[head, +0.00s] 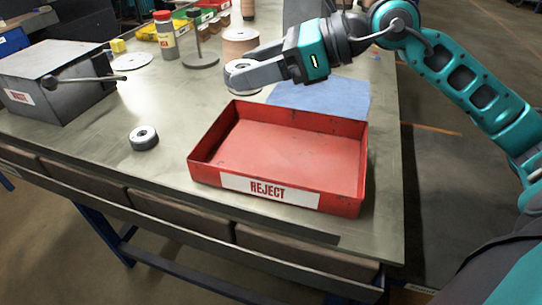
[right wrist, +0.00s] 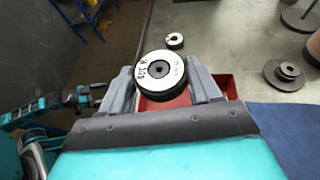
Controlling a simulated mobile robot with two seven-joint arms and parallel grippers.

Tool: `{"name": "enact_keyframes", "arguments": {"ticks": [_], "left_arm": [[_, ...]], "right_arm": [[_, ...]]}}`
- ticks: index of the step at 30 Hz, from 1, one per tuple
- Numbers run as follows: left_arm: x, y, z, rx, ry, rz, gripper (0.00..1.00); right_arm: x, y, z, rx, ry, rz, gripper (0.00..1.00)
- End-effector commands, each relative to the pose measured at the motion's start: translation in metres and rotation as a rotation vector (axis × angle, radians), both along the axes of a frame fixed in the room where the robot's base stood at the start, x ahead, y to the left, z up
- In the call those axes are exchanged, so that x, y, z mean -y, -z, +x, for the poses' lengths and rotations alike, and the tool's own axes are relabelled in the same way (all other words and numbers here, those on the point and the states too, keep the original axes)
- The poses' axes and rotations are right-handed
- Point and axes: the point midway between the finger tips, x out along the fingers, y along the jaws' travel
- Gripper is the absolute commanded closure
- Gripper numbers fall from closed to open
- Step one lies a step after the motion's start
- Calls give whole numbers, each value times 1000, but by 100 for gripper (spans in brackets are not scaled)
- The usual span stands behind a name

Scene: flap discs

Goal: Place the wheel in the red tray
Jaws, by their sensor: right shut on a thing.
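My right gripper (head: 238,72) is shut on a wheel (right wrist: 158,70), a white-faced disc with a dark rim and a centre hole. It holds the wheel above the table, beyond the back left part of the red tray in the head view. The red tray (head: 350,190) has a REJECT label on its front wall and is empty. In the right wrist view part of the red tray (right wrist: 226,86) shows behind the fingers. A teal and grey arm of mine shows at the left of that view, with its end (right wrist: 88,95) too small to read. The head view does not show my left gripper.
A second similar wheel (head: 144,138) lies on the table left of the tray. A grey box (head: 50,85) with a lever stands at the left. A blue cloth (head: 320,98) lies behind the tray. Spools, a post on a base (head: 200,55) and a jar (head: 166,38) stand farther back.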

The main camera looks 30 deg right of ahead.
Motion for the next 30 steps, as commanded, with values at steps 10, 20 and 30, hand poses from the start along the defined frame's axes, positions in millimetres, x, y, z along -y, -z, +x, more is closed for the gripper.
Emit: {"name": "enact_keyframes", "arguments": {"ticks": [10, 20, 30], "left_arm": [[4, 7, 8, 19, 10, -7, 8], [4, 16, 5, 12, 10, -8, 8], [4, 26, 2, 3, 10, -7, 8]], "right_arm": [[0, 96, -1, -5, 0, 4, 72], [0, 134, 0, -1, 1, 2, 72], [0, 170, 0, 1, 0, 1, 72]]}}
